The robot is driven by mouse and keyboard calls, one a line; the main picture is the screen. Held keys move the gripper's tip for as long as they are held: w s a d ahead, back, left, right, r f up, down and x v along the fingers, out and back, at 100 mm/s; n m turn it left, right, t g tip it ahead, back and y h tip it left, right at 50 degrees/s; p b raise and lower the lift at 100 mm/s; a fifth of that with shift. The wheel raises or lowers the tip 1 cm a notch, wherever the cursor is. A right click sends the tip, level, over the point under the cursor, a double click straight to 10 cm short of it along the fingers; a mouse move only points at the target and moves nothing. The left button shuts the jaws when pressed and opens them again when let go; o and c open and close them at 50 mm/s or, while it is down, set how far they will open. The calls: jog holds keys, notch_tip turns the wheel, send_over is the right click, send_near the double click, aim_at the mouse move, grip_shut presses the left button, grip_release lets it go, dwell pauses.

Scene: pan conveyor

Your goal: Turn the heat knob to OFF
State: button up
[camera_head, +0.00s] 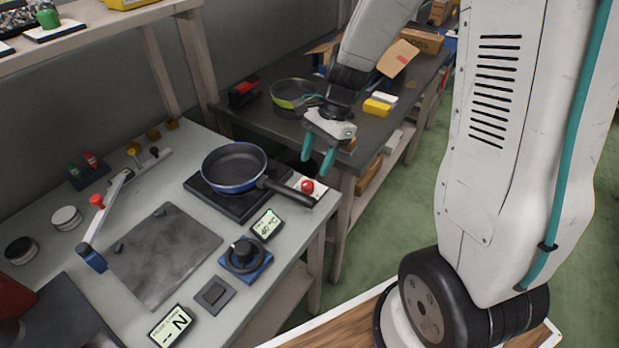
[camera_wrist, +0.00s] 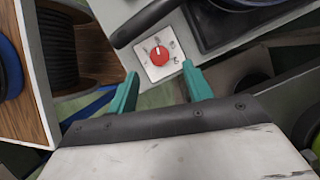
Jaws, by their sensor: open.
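The red knob (camera_head: 307,186) sits on a white plate at the right of the black hot plate (camera_head: 275,170), by the bench's front edge. In the wrist view the red knob (camera_wrist: 159,56) shows its round face, with small dark marks around it on the white plate (camera_wrist: 161,72). A pale line on the knob points up in that view. My gripper (camera_head: 317,165) is open and empty above and just behind the knob. In the wrist view its teal fingers (camera_wrist: 161,82) are apart, with the knob beyond them; I see no contact.
A blue pan (camera_head: 233,165) stands on the hot plate, its black handle (camera_head: 290,192) reaching close to the red knob. A display (camera_head: 267,225) and a black dial on a blue base (camera_head: 244,255) are nearer the front. A dark table (camera_head: 420,80) stands behind.

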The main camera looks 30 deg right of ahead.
aim_at(308, 183)
jog(key=x, duration=0.6)
jog(key=c, duration=1)
